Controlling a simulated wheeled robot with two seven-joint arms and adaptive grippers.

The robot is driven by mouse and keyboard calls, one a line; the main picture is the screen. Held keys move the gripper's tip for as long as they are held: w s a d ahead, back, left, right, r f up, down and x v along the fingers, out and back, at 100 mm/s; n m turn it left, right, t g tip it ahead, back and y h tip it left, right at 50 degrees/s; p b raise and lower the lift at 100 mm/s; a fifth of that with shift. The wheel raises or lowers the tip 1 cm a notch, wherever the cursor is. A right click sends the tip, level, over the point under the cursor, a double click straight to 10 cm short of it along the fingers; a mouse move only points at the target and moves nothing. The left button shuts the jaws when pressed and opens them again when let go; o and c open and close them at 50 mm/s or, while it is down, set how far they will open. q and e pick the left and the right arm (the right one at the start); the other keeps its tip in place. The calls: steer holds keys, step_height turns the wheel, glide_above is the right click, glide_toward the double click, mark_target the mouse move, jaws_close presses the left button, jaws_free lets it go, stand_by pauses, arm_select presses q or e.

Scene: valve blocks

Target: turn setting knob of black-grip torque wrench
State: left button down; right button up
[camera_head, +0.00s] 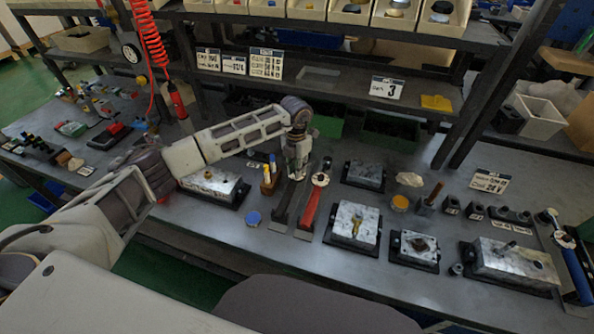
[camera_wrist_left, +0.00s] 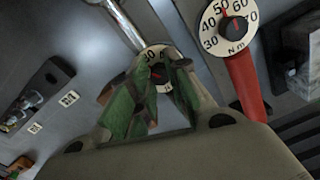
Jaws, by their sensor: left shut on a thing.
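The black-grip torque wrench (camera_head: 283,208) lies on the bench with its grip toward me. My left gripper (camera_head: 297,176) reaches down over its dial end from above. In the left wrist view the white dial (camera_wrist_left: 152,53) shows between and behind the green fingers (camera_wrist_left: 160,85), which are shut on the setting knob (camera_wrist_left: 157,73) at its middle. The fingers cover much of the dial, so its setting cannot be read. The red-grip torque wrench (camera_head: 312,205) lies close on the right. Its dial (camera_wrist_left: 229,26) is plain in the wrist view. My right gripper is not in view.
Metal valve blocks on black bases stand left (camera_head: 215,183) and right (camera_head: 355,226) of the wrenches. A holder with markers (camera_head: 268,180) is just left of my gripper. A blue-handled torque wrench (camera_head: 574,268) lies at the far right. Shelves rise behind.

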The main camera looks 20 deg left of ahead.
arm_select(q)
steer(key=shift+m, duration=0.4)
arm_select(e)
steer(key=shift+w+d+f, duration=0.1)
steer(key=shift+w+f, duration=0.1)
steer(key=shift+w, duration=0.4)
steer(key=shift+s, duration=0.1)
arm_select(q)
steer(key=c, duration=1.7)
jaws_free()
steer(key=shift+c, duration=0.2)
steer(key=o, duration=0.4)
steer(key=shift+o, duration=0.2)
step_height(320, 180, up, 12)
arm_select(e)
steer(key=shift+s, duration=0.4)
